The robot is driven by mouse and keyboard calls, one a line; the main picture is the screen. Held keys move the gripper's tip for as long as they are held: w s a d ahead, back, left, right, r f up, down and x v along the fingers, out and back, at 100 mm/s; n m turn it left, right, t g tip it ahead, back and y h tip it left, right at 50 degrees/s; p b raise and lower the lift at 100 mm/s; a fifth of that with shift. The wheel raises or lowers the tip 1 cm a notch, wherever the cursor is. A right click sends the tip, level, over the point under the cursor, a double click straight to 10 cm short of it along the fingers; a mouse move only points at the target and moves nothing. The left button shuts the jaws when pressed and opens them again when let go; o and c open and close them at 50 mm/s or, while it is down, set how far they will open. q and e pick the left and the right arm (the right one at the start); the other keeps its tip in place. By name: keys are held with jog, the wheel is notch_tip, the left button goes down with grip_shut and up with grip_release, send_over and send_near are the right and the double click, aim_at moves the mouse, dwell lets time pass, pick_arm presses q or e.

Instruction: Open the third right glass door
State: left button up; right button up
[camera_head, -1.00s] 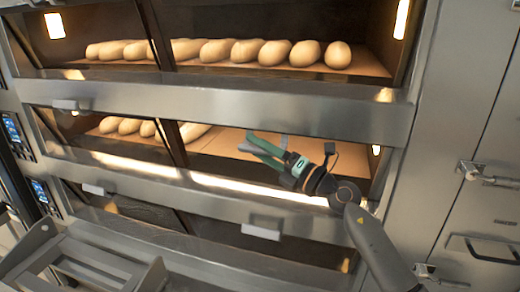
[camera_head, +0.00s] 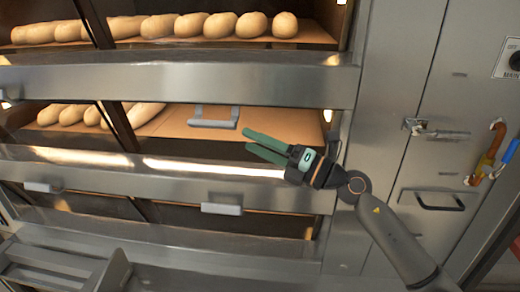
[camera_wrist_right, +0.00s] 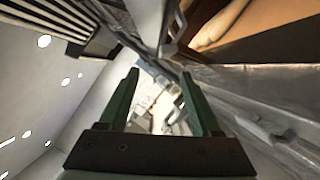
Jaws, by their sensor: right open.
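Stacked oven decks fill the head view. A grey handle (camera_head: 213,118) shows in front of the right half of the middle visible deck. It sits below the metal band (camera_head: 200,85), while the lower deck's right handle (camera_head: 221,209) lies against its band. The glass is hard to see, so how far that door stands open I cannot tell. My right gripper (camera_head: 248,141), green-fingered, is just right of and below the middle handle, apart from it in the picture. In the right wrist view its fingers (camera_wrist_right: 158,75) are spread with nothing between. My left gripper is out of view.
Loaves (camera_head: 218,25) lie in the top deck, and more loaves (camera_head: 95,113) in the middle one. A lower left handle (camera_head: 42,187) is at the left. A cabinet latch (camera_head: 436,132) and pull handle (camera_head: 432,200) are at the right. A metal rack (camera_head: 60,268) stands bottom left.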

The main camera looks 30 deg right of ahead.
jog(key=shift+s+d+f, duration=0.1)
jog(key=shift+s+d, duration=0.15)
jog(key=shift+s, duration=0.1)
dwell(0.3)
